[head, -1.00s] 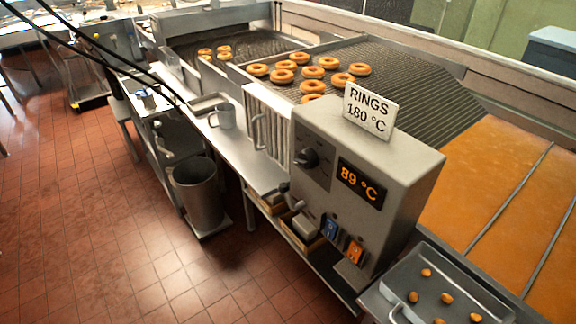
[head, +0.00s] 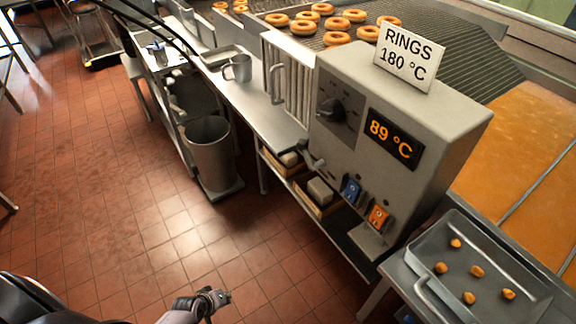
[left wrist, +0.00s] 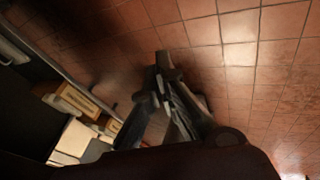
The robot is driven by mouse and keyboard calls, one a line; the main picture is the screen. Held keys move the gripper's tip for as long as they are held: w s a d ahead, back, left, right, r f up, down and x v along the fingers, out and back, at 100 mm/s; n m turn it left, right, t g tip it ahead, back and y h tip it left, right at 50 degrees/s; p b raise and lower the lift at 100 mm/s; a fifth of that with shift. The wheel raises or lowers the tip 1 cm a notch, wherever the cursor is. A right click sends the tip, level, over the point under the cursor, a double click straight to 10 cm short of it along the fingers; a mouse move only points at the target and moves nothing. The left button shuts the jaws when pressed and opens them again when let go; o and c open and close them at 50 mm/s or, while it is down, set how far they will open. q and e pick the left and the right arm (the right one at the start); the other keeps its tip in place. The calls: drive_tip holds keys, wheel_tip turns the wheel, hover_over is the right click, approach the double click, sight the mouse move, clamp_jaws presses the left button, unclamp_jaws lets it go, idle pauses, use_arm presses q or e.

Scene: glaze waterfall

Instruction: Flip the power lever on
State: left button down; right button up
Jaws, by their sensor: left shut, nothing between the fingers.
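A blue switch (head: 351,190) and an orange switch (head: 378,215) sit low on the front. My left gripper (head: 214,299) is shut and empty over the floor, below and left of the box, touching nothing. Its fingers also show in the left wrist view (left wrist: 163,80). My right gripper is out of view.
A tray of small dough pieces (head: 480,270) lies at the lower right. Low shelf boxes show in the left wrist view (left wrist: 72,108). The floor around the left gripper is clear.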

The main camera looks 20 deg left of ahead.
use_arm(q)
drive_tip(key=w+r+n+t+h+b, duration=0.5)
drive_tip(key=w+r+n, duration=0.3)
drive_tip(key=w+r, duration=1.25)
drive_tip(key=s+d+r+n+t+h+b, duration=0.1)
drive_tip(key=d+r+h, duration=0.2)
drive_tip(key=r, duration=0.9)
drive_tip(key=s+d+r+n+t+h+b, duration=0.1)
drive_tip(key=d+r+t+h+b, duration=0.1)
drive_tip(key=r, duration=0.9)
drive_tip(key=shift+s+d+r+h, duration=0.35)
drive_tip(key=shift+d+h, duration=0.05)
drive_tip(key=shift+d, duration=0.2)
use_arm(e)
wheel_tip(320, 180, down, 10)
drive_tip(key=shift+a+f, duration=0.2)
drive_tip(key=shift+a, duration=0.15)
use_arm(q)
drive_tip(key=p+x, duration=0.2)
drive_tip(key=x, duration=0.8)
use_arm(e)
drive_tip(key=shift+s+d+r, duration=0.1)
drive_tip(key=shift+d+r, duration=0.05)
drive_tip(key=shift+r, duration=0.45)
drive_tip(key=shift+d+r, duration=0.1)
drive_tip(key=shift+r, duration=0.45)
